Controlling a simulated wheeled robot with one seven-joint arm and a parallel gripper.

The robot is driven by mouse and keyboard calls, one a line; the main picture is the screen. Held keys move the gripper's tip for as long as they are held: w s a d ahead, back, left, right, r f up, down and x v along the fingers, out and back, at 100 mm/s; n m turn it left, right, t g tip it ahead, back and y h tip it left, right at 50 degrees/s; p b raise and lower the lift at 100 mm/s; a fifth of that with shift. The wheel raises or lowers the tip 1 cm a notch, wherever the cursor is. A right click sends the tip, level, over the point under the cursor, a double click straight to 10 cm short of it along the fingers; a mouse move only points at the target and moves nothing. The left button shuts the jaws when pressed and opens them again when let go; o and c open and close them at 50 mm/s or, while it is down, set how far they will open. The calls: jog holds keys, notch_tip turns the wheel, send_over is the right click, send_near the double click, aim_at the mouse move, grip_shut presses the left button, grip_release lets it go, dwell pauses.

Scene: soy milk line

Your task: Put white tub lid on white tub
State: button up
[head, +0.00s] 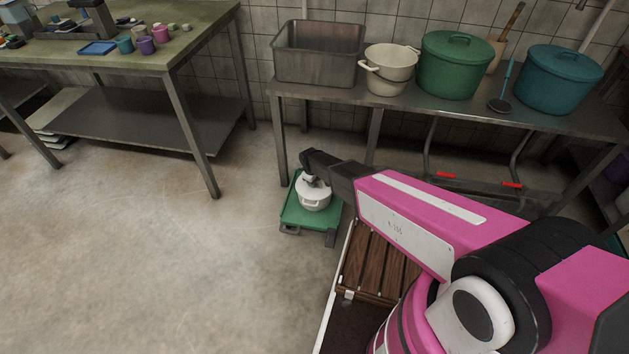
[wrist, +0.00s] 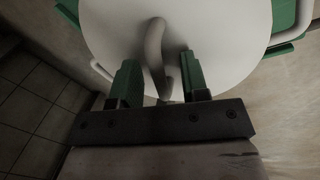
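The white tub (head: 314,203) stands on a low green platform (head: 296,214) on the floor. The white tub lid (wrist: 225,35) lies over the tub and fills the top of the wrist view. Its curved handle (wrist: 155,48) stands up between my fingers. My gripper (wrist: 160,75) is over the lid with its two green fingers apart, one on each side of the handle, with gaps showing. In the head view my gripper's fingers are too small to make out above the lid. Whether the lid sits fully on the rim I cannot tell.
A metal bench behind holds a steel bin (head: 318,55), stacked cream pots (head: 391,62), a green lidded pot (head: 455,68) and a blue lidded pot (head: 560,82). A slatted wooden surface (head: 376,262) is close by. The floor to the left is clear.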

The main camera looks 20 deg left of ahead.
notch_tip(320, 180, up, 11)
jog(key=s, duration=0.2)
jog(key=shift+a+f, duration=0.2)
jog(key=shift+a, duration=0.15)
jog(key=shift+d, duration=0.1)
dwell(0.4)
jog(key=w+d+r+m, duration=0.2)
jog(key=d+r+m, duration=0.3)
jog(key=d, duration=0.9)
jog(key=s+d+r+m, duration=0.3)
jog(key=d+r, duration=0.2)
jog(key=d, duration=0.6)
jog(key=s+d+r+m+g, duration=0.1)
jog(key=s+d+r+m, duration=0.2)
jog(key=d, duration=0.9)
jog(key=s+d+r+m+g, duration=0.1)
jog(key=s+d+r+m, duration=0.2)
jog(key=d+r, duration=0.5)
jog(key=d, duration=0.3)
jog(key=shift+d+r+y, duration=0.2)
jog(key=shift+y, duration=0.2)
